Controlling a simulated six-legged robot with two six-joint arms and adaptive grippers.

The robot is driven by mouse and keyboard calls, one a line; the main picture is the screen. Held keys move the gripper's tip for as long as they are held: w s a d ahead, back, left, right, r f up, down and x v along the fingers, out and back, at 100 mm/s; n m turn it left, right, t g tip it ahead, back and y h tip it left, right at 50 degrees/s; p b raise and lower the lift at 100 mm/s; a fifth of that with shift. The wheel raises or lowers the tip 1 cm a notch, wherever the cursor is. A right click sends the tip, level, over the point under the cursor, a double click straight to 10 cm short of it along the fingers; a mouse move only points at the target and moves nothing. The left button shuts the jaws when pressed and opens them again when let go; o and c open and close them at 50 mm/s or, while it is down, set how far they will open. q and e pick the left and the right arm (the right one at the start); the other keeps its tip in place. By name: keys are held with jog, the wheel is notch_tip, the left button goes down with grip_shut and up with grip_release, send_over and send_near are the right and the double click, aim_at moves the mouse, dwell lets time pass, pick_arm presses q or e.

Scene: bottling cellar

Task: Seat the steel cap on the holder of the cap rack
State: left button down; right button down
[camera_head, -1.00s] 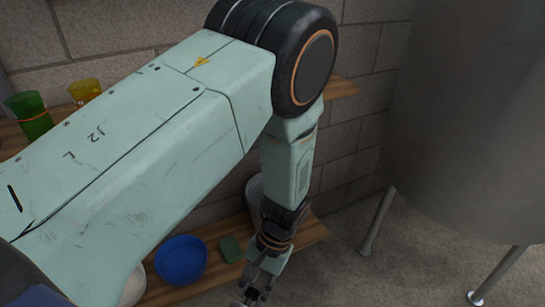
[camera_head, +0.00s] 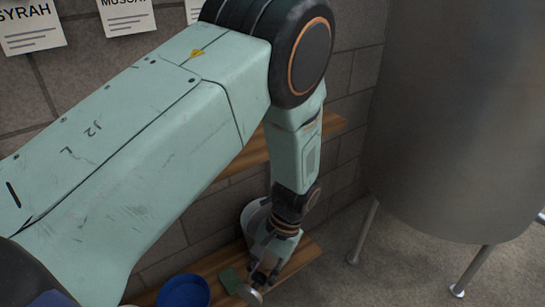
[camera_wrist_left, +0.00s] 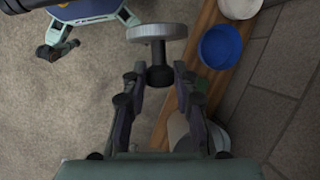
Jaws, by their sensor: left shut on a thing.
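The steel cap (camera_wrist_left: 157,32) is a round, ridged grey disc with a dark knob (camera_wrist_left: 158,75) on its near side. My left gripper (camera_wrist_left: 157,78) is shut on this knob, and the disc sticks out beyond the fingertips. In the head view my left gripper (camera_head: 262,278) hangs low over the wooden shelf's front side, and the cap (camera_head: 250,296) shows at its tips, tilted. I cannot make out the cap rack or its holder in either view. My right gripper cannot be made out.
A low wooden shelf (camera_head: 297,262) runs along the brick wall. It bears a blue bowl (camera_head: 184,292), a green block (camera_head: 232,280) and a white container (camera_head: 252,218). A higher shelf (camera_head: 245,157) is above. A steel tank (camera_head: 435,110) on legs stands right; floor between is bare.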

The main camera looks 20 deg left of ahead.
pick_arm(q)
jog(key=w+a+r+m+t+p, duration=0.1)
jog(key=w+r+m+p, duration=0.4)
jog(key=r, duration=0.7)
jog(key=w+a+r+m+t+p, duration=0.2)
jog(key=w+r+m+t+p, duration=0.2)
jog(key=r+m+p, duration=0.6)
jog(key=w+a+r+m+t+p, duration=0.1)
jog(key=w+r+m+t+p, duration=0.2)
jog(key=w+r+m+p, duration=0.4)
jog(key=shift+w+a+r+m+y+p, duration=0.4)
jog(key=shift+r+p, duration=0.5)
jog(key=shift+r, duration=3.1)
jog(key=shift+a, duration=0.15)
